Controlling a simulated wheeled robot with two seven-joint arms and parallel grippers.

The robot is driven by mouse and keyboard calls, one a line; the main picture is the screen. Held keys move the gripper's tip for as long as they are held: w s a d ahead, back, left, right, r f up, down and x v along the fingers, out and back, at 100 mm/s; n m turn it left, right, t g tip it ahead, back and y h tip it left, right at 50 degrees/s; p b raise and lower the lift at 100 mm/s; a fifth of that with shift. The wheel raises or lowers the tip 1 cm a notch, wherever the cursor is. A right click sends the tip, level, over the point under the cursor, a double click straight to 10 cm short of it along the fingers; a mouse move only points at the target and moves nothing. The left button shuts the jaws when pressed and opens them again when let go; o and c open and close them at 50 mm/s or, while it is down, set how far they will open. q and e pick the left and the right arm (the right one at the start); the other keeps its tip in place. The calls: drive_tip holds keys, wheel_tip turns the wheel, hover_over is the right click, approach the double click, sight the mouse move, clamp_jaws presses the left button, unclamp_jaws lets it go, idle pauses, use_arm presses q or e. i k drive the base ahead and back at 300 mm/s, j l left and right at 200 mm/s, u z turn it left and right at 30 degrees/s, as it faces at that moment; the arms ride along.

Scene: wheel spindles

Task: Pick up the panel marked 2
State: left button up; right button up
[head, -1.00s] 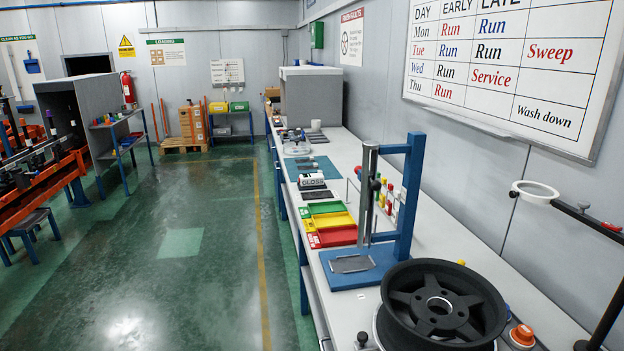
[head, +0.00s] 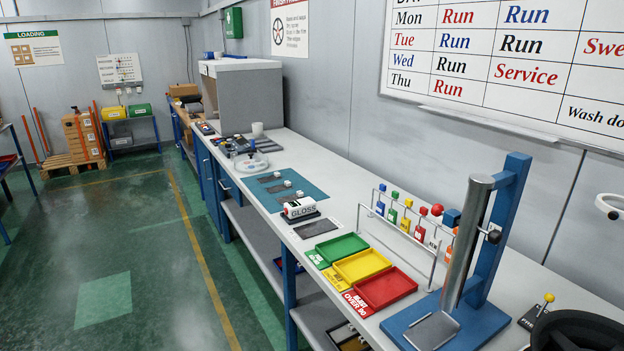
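Three small dark panels lie on a teal mat (head: 313,190) on the long bench in the head view. The far panel (head: 268,178), the middle panel (head: 277,187) and the near panel (head: 289,197) each have a small white block beside them. Any numbers are too small to read, so I cannot tell which is marked 2. A further dark flat piece (head: 317,228) lies on the bench in front of the mat, beside a white gloss meter (head: 299,208) marked GLOSS. Neither of my grippers is in view.
Green (head: 341,248), yellow (head: 362,265) and red (head: 386,287) trays line the bench's front edge. A blue stand with a metal column (head: 468,240) rises at the right. The green floor (head: 110,240) left of the bench is clear.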

sight(299, 195)
drive_tip(key=i+j+z, duration=0.25)
drive_tip(key=i+j, duration=0.2)
drive_tip(key=i+j+z, duration=0.15)
drive_tip(key=j, duration=0.3)
drive_tip(key=i+j+z, duration=0.25)
drive_tip(key=i+j, duration=0.15)
drive_tip(key=j, duration=0.3)
drive_tip(key=i+j+z, duration=0.15)
drive_tip(key=j, duration=0.2)
drive_tip(key=i+j+z, duration=0.1)
drive_tip(key=j, duration=0.3)
drive_tip(key=i+j+z, duration=0.15)
drive_tip(key=j, duration=0.25)
